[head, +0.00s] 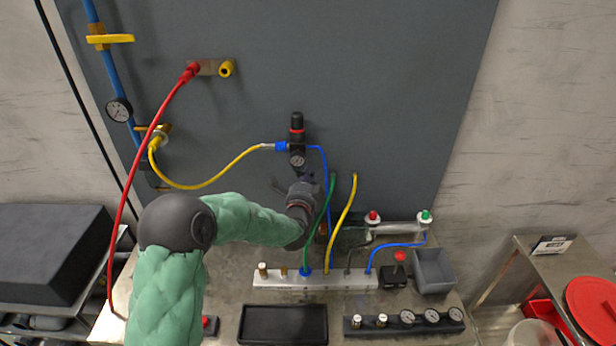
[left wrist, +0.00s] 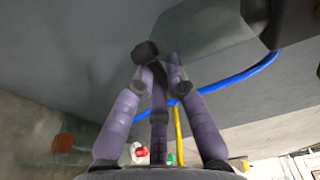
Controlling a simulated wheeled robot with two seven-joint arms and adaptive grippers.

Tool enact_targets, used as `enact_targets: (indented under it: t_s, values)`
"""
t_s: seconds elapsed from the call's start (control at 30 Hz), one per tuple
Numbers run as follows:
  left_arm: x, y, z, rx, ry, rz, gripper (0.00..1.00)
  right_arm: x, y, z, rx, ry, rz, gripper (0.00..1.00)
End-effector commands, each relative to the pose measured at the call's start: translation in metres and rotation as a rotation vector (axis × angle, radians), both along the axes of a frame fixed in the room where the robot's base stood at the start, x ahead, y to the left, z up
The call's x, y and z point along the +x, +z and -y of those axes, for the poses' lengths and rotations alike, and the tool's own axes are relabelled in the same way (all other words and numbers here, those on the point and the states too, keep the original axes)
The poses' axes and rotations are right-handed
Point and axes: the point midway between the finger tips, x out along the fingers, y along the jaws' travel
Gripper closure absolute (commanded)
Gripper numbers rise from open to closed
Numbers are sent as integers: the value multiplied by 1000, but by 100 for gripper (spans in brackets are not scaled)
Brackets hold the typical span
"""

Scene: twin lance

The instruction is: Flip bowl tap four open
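The black filter-regulator (head: 297,131) with a red ring and a round gauge is on the grey panel, with yellow and blue hoses at it. My left gripper (head: 300,188) is just below its gauge and covers whatever is there. In the left wrist view my left gripper (left wrist: 160,68) has its purple fingers drawn together at the tips. A small dark block (left wrist: 146,49) shows at the tips; I cannot tell whether it is a fingertip or a tap. No tap labelled four can be made out. My right gripper is not in view.
Green (head: 326,208) and yellow (head: 344,213) hoses run close right of my left gripper, down to a pale manifold (head: 315,279). A black tray (head: 283,325), a gauge strip (head: 400,322) and a grey bin (head: 434,271) are on the bench. A red hose (head: 133,170) hangs left.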

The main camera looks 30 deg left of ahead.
Motion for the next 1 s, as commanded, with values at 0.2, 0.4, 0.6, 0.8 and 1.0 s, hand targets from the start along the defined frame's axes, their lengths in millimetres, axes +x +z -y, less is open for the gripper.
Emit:
enact_targets:
  t_s: [0.2, 0.4, 0.6, 0.8, 1.0]
  values:
    - [0, 0, 0, 0, 2, 0, 100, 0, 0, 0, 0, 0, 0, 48]
    - [3, 0, 1, -2, 64, 0, 100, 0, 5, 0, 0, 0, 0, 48]
    - [6, 1, 0, 0, 153, 0, 100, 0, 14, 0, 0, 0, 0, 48]
    - [5, 0, -2, 0, 188, -1, 100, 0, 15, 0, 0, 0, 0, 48]
    - [5, -1, -3, 1, 188, -1, 100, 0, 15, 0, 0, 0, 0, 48]
